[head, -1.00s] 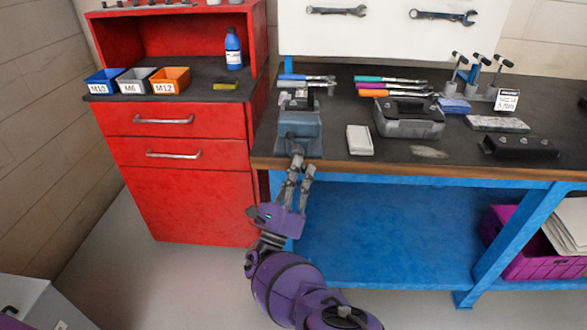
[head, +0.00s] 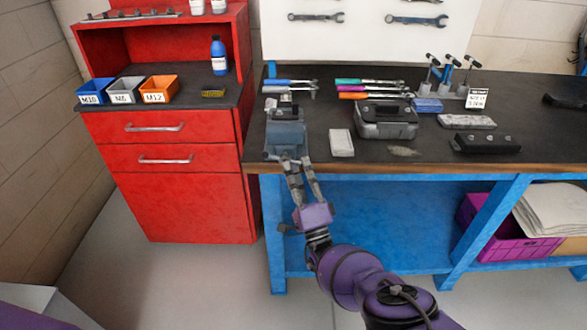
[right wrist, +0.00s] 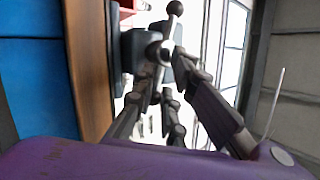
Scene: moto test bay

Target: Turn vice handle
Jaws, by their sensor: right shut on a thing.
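The blue-grey vice (head: 287,138) is at the front left edge of the dark workbench. My right gripper (head: 290,163) reaches up to its front from below. The right gripper (right wrist: 163,62) is shut on this handle, close to the vice screw. The fingers hide part of the bar, and its other end is hard to make out. My left gripper is not in view.
A white box (head: 341,143) and a grey case (head: 385,120) stand right of the vice on the workbench (head: 350,165). A red cabinet (head: 190,200) stands close on the left. Below the bench are a blue shelf (head: 370,220) and a magenta crate (head: 490,235).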

